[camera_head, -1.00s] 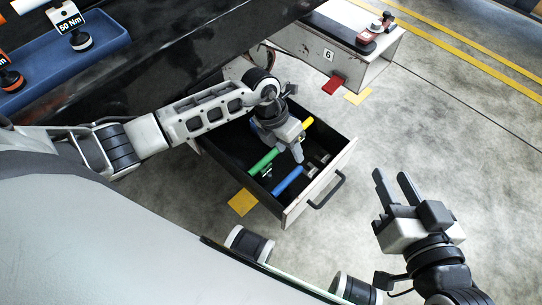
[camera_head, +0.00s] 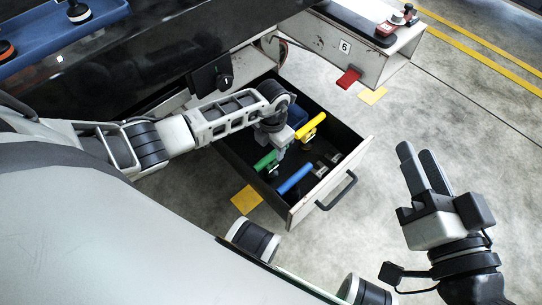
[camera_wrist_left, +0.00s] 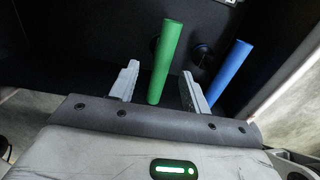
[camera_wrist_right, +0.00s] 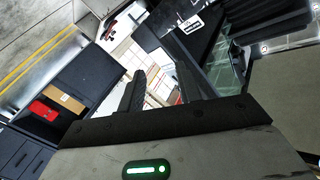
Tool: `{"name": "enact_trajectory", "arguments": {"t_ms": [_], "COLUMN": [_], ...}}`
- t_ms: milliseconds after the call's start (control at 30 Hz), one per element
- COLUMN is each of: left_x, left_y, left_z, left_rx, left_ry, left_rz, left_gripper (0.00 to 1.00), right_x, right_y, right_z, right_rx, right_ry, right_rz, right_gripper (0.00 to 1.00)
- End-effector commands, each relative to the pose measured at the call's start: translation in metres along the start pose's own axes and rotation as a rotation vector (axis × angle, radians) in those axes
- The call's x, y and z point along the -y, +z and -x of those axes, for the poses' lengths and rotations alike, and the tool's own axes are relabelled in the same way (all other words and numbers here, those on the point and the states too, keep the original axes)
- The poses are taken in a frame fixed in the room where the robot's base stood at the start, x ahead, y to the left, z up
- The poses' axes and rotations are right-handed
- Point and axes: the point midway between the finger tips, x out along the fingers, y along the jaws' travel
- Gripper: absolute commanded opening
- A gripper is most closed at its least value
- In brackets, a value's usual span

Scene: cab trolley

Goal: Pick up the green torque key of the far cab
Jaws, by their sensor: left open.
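The green torque key (camera_head: 264,162) lies in the open drawer (camera_head: 327,190), with blue and yellow keys beside it. In the left wrist view its green handle (camera_wrist_left: 165,60) stands between the two fingers. My left gripper (camera_head: 277,153) is over the drawer, open; its fingers (camera_wrist_left: 158,85) are on either side of the green handle, with a gap on both sides. The arm hides part of the green key in the head view. My right gripper (camera_head: 418,155) is held out over the floor at the right; its two fingers are apart and nothing is between them.
The blue key (camera_head: 296,178) lies just right of the green one, close to my left gripper's right finger. The yellow key (camera_head: 310,126) is farther back. A cab marked 6 (camera_head: 345,47) stands behind. Drawer walls surround the keys.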

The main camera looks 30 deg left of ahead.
Motion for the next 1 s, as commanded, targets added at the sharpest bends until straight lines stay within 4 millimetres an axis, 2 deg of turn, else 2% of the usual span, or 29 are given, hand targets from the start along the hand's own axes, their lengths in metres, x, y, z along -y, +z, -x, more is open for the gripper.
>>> {"name": "enact_trajectory", "arguments": {"t_ms": [100,300,433,633,800,1000], "left_x": [0.003,0.003,0.003,0.003,0.003,0.002], "left_y": [-0.002,-0.002,-0.002,-0.002,-0.002,-0.001], "left_z": [-0.022,-0.045,-0.049,-0.048,-0.048,-0.047], "left_rx": [-0.003,-0.002,-0.001,-0.001,-0.001,0.001], "left_ry": [-0.003,-0.002,-0.001,0.0,-0.001,0.0], "left_rz": [0.0,0.0,0.0,-0.001,-0.001,0.0], "left_gripper": [0.47,0.47,0.47,0.47,0.0,0.0], "right_x": [-0.002,0.004,0.007,0.008,0.008,0.008], "right_y": [-0.014,-0.044,-0.053,-0.054,-0.054,-0.054], "right_z": [-0.007,-0.011,-0.011,-0.011,-0.011,-0.011], "right_rx": [-0.098,-0.267,-0.311,-0.314,-0.313,-0.312], "right_ry": [-0.029,-0.072,-0.083,-0.083,-0.083,-0.083], "right_rz": [0.104,0.286,0.334,0.335,0.334,0.334], "right_gripper": [0.34,0.34,0.34,0.34,0.34,0.34]}}
